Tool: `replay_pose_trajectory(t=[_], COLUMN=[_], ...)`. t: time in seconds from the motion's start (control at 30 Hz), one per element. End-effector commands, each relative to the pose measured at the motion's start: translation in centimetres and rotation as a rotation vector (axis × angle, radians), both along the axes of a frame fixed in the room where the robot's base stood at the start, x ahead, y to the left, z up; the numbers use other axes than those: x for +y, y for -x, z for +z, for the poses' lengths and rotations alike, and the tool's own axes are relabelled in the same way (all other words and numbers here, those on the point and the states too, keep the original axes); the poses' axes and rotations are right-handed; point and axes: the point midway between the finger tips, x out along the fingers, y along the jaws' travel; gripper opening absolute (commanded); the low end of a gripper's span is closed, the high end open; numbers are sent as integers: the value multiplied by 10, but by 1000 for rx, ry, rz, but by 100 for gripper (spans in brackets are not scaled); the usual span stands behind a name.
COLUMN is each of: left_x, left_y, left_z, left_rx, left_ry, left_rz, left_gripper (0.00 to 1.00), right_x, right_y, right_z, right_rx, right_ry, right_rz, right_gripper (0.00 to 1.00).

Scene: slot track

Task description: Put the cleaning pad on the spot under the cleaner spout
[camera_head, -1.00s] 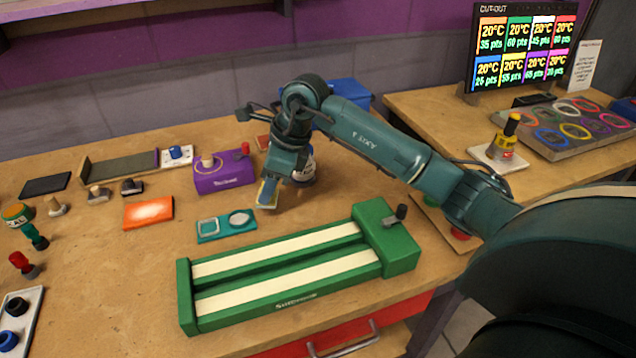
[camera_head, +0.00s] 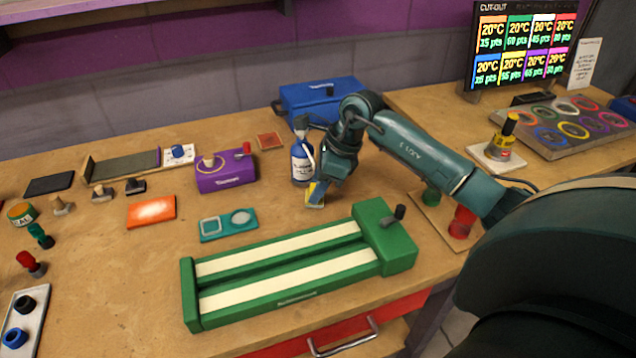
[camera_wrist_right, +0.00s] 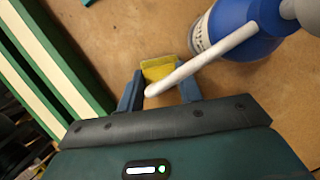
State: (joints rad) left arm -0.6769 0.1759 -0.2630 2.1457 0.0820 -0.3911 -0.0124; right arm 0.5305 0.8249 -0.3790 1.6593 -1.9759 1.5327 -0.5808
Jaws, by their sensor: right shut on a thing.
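The cleaning pad, yellow with a blue part, (camera_head: 315,194) is held low over the bench by my right gripper (camera_head: 325,185). It also shows in the right wrist view (camera_wrist_right: 158,70) between the two fingers. The cleaner bottle (camera_head: 302,164), blue and white, stands upright just left of the gripper. In the right wrist view its white spout (camera_wrist_right: 205,58) reaches across, in front of the pad's near edge. I cannot tell whether the pad touches the bench. No marked spot shows under the spout. My left gripper is not in view.
The green slot track (camera_head: 290,297) lies in front of the pad. A blue box (camera_head: 318,96) stands behind the bottle. A purple device (camera_head: 226,177) and a teal tray (camera_head: 228,236) are to the left. Bare bench lies between tray and bottle.

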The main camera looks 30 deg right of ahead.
Motion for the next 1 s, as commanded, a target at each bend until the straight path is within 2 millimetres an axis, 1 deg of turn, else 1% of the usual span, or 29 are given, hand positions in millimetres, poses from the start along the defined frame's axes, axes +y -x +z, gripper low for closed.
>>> replay_pose_trajectory(t=[0.17, 0.2, 0.47, 0.67, 0.8, 0.87, 1.0], left_x=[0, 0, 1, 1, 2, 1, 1], left_y=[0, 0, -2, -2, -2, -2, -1], left_z=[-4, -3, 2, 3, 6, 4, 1], left_rx=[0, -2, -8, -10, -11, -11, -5], left_ry=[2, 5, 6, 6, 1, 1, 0], left_rz=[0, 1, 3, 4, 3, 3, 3], left_gripper=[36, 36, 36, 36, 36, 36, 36], right_x=[0, 0, 0, 0, -1, -4, -13], right_y=[0, 0, 0, 0, 0, 2, 8], right_z=[-4, -4, -3, -3, 4, 10, 35], right_rx=[1, 1, 1, 1, -1, -1, -3], right_ry=[1, 0, 0, 0, 1, 2, 4], right_rz=[0, 0, 0, 0, 0, -1, -2], right_gripper=[14, 36, 57, 57, 57, 57, 57])
